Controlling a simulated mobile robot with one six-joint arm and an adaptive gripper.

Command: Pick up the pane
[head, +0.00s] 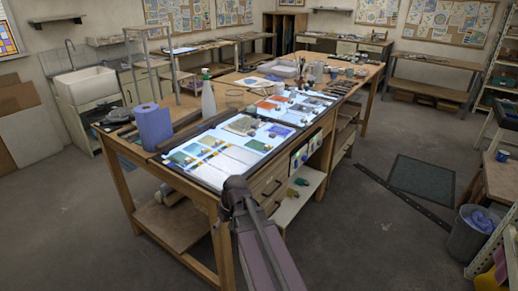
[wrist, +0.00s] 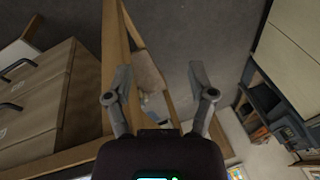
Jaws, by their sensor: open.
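Several flat, pane-like pieces lie on the lit top of the long wooden workbench in the head view. A brownish piece (head: 244,125) lies near the middle, a blue one (head: 279,131) lies to its right, and a green one (head: 180,159) lies near the front left. I cannot tell which is the pane of the task. My gripper (wrist: 159,80) is open in the wrist view, with nothing between its fingers. It faces the bench's wooden frame and the floor. No pane shows clearly in the wrist view. In the head view my arm stands at the bench's front corner.
A blue paper roll (head: 154,127) and a spray bottle (head: 208,97) stand on the bench's left side. Drawers (wrist: 40,90) are close on the left in the wrist view. A bin (head: 471,232) stands on the right. Open floor (head: 370,240) lies right of the bench.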

